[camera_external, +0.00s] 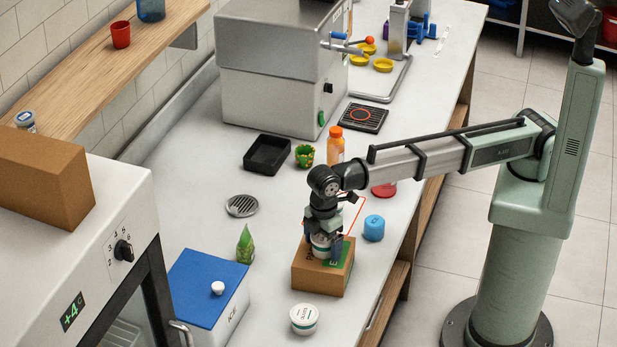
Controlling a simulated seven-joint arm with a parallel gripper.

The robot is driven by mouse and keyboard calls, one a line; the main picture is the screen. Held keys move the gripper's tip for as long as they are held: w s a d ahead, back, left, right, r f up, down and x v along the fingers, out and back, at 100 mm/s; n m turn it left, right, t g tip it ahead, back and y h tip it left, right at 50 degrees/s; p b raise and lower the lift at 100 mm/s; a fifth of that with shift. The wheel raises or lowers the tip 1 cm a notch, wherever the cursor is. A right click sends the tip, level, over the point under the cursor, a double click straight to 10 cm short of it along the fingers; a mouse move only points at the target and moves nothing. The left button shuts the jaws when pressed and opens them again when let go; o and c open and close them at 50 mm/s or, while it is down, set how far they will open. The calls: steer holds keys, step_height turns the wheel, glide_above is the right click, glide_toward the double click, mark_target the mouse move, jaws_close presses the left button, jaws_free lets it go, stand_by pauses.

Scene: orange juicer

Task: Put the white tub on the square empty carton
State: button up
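A second white tub (304,318) with a lettered lid stands on the counter in front of the carton.
A blue cylinder (374,228) stands right of the carton, an orange bottle (336,146) behind. A green pointed packet (245,245) and a blue-lidded ice box (211,290) are to the left. A black tray (267,155) and drain grate (241,206) lie farther back.

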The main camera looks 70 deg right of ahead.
steer(key=shift+o, duration=0.5)
steer(key=shift+r, duration=0.1)
step_height(320, 180, up, 12)
stand_by(0.5)
